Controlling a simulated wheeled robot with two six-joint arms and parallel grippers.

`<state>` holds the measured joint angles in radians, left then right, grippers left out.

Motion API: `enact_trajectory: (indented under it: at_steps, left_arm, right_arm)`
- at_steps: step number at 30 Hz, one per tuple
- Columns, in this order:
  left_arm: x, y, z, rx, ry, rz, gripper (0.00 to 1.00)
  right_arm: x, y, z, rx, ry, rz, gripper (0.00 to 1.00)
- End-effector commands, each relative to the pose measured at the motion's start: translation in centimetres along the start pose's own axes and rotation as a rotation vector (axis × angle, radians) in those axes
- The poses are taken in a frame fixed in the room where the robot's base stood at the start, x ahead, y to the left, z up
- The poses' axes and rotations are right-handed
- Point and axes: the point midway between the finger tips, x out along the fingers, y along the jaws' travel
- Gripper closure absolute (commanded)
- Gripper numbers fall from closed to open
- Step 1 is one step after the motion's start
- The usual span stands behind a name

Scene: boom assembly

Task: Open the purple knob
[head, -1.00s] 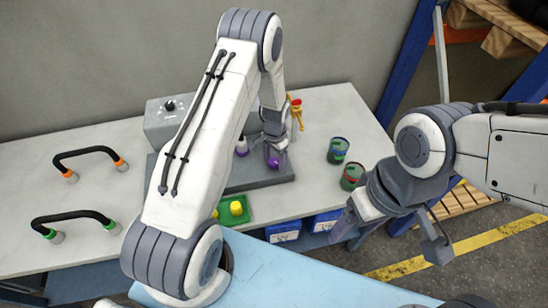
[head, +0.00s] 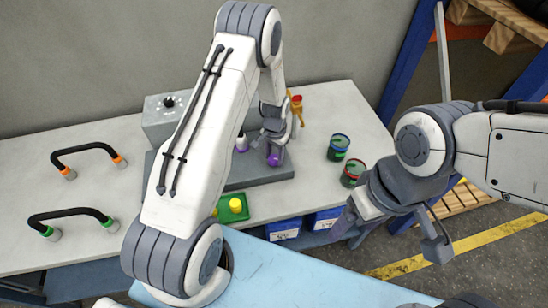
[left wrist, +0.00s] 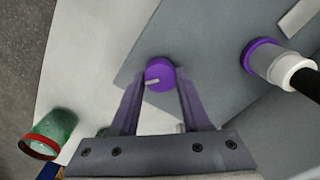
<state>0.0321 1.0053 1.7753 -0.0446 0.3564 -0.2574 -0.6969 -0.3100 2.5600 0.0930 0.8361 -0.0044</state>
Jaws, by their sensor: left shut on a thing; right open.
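The purple knob (head: 275,160) is on the grey panel block (head: 245,176) on the table. My left gripper (head: 272,148) is over it from above. In the left wrist view the knob (left wrist: 160,74) has a pale pointer mark and sits between the fingertips, which are shut on it. The panel surface under the knob is partly hidden by the fingers in the head view. My right gripper (head: 390,235) hangs open and empty at the right, in front of the table's right end.
Beside the knob is a purple-based white connector (left wrist: 275,60) with a black cable. Two cans (head: 338,147) stand right of the panel. A green tray (head: 233,208) with a yellow piece is in front. Blue bins (head: 284,229) sit below the edge.

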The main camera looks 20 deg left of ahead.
Motion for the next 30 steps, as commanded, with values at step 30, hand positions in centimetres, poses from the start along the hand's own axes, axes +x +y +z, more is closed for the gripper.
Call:
enact_trajectory:
  at_steps: [30]
  left_arm:
    - [-0.1, -0.2, 0.0, -0.53, -0.008, 0.0, 1.0]
  right_arm:
    - [3.5, 0.2, 0.2, 0.006, 0.0, 0.0, 0.23]
